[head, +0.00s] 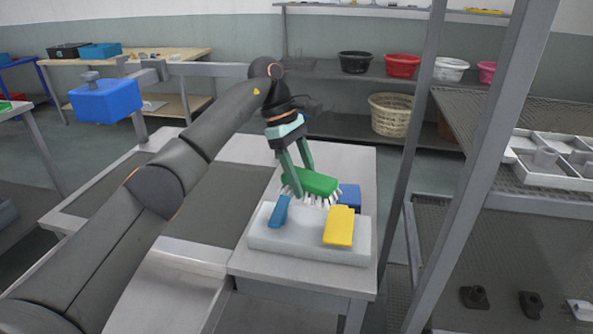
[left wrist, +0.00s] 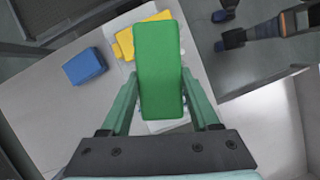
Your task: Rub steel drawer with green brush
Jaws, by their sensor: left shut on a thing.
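The green brush (head: 309,182) has a green back and white bristles pointing down. My left gripper (head: 300,178) is shut on it and holds it at the white block on the steel table. The brush's back (left wrist: 160,70) fills the middle of the left wrist view, between my fingers (left wrist: 160,100). I cannot tell whether the bristles touch anything below. I cannot make out for sure which part is the steel drawer. My right gripper is not in view.
A white block (head: 295,247) bears a blue piece (head: 279,211) and a yellow piece (head: 340,227). A blue block (head: 350,196) stands behind it. Metal shelf posts (head: 415,120) rise to the right. A sunken basin (head: 215,205) lies left of the table top.

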